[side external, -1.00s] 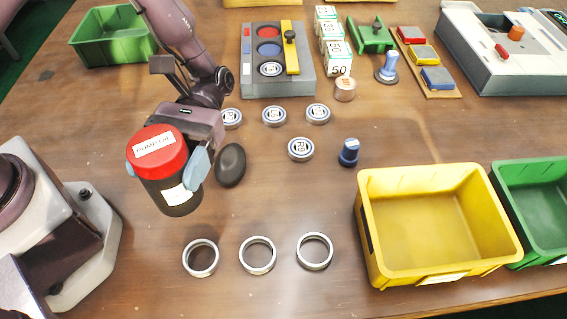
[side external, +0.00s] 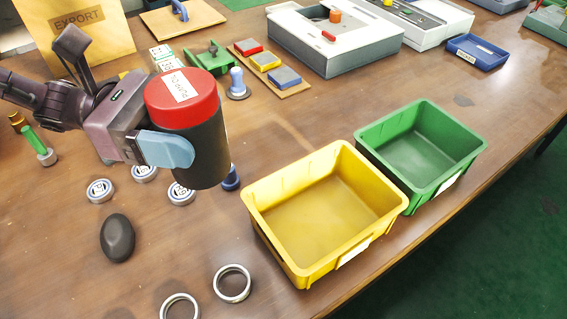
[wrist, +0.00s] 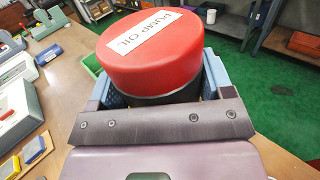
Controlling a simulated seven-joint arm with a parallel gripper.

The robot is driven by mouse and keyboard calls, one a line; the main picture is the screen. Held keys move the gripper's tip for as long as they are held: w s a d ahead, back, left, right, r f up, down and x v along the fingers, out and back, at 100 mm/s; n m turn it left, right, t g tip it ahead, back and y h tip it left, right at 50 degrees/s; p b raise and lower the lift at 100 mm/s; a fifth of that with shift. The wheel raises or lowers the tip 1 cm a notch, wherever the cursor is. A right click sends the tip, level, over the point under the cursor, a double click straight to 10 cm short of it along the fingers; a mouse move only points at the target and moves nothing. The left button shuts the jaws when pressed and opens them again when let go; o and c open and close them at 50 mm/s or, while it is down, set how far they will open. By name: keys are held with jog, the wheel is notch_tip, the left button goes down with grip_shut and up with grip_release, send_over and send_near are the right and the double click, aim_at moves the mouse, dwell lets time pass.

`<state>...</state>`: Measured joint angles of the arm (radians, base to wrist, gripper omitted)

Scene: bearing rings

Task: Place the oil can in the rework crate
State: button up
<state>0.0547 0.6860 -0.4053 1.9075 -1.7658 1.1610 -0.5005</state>
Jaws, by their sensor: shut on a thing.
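The oil can (side external: 203,150) is a black cylinder with a red lid and a white label; in the wrist view its lid (wrist: 150,50) reads "PUMP OIL". My gripper (side external: 180,145) is shut on the can's sides, with one blue finger showing in front. The can is upright and appears raised above the table, left of and behind the yellow crate. The yellow crate (side external: 262,222) and the green crate (side external: 368,170) stand side by side, both open and empty. Their front labels are too small to read, so I cannot tell which is the rework crate.
A dark oval object (side external: 117,238) and metal rings (side external: 232,284) lie left of the yellow crate. Round bearings (side external: 101,190) and a blue-handled stamp (side external: 231,178) are near the can. A grey machine (side external: 335,45) stands behind the crates. The table's front edge runs close to both crates.

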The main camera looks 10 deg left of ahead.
jog(key=w+d+f, duration=0.7)
jog(key=w+f, duration=0.1)
jog(key=f, duration=0.3)
jog(key=shift+f, duration=0.25)
jog(key=shift+w+d+f, duration=0.1)
jog(key=shift+f, duration=0.1)
jog(key=shift+f, duration=0.4)
jog(key=o, duration=1.2)
